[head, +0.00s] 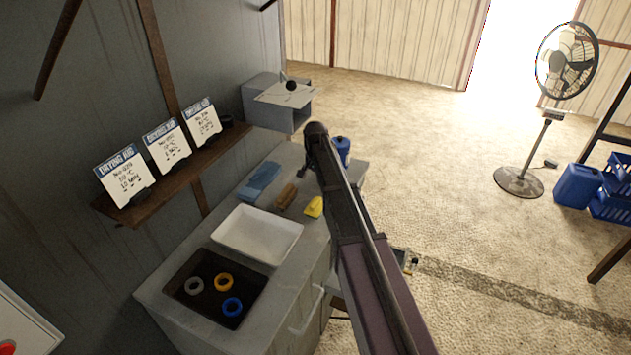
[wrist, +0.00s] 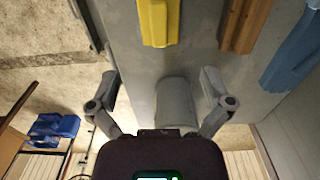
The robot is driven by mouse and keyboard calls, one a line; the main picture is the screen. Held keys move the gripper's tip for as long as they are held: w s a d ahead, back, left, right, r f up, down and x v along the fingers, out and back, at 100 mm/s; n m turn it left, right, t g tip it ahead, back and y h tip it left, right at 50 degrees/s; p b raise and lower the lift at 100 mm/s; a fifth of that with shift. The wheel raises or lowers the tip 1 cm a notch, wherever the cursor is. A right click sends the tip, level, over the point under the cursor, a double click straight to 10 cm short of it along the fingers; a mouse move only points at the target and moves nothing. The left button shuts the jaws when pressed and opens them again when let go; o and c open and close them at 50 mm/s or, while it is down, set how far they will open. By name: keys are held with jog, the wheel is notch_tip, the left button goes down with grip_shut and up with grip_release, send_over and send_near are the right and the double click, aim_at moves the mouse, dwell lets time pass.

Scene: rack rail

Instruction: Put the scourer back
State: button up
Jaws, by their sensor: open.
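A yellow block (head: 314,207), which looks most like the scourer, lies on the grey counter (head: 180,295) beside a brown brush-like block (head: 286,196). It also shows at the top of the wrist view (wrist: 158,22). My gripper (wrist: 160,78) is open, and the yellow block lies beyond its fingertips, apart from them. A plain grey cylinder-like shape (wrist: 174,98) shows between the fingers; I cannot tell what it is or whether it is touched. In the head view my arm hides part of the counter's far end.
A white tray (head: 257,235) and a dark sink (head: 215,315) with three rings are nearer. A wall shelf (head: 170,175) holds three signs. A blue container (head: 341,150) stands behind my arm.

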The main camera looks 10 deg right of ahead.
jog(key=shift+s, duration=0.1)
dwell(0.3)
jog(key=s+n, duration=0.7)
jog(key=s, duration=2.2)
jog(key=shift+s, duration=0.2)
jog(key=shift+a, duration=0.1)
jog(key=shift+f+b, duration=0.25)
jog(key=shift+b, duration=0.05)
jog(key=shift+c, duration=0.2)
jog(key=c, duration=0.6)
jog(key=shift+o, duration=0.2)
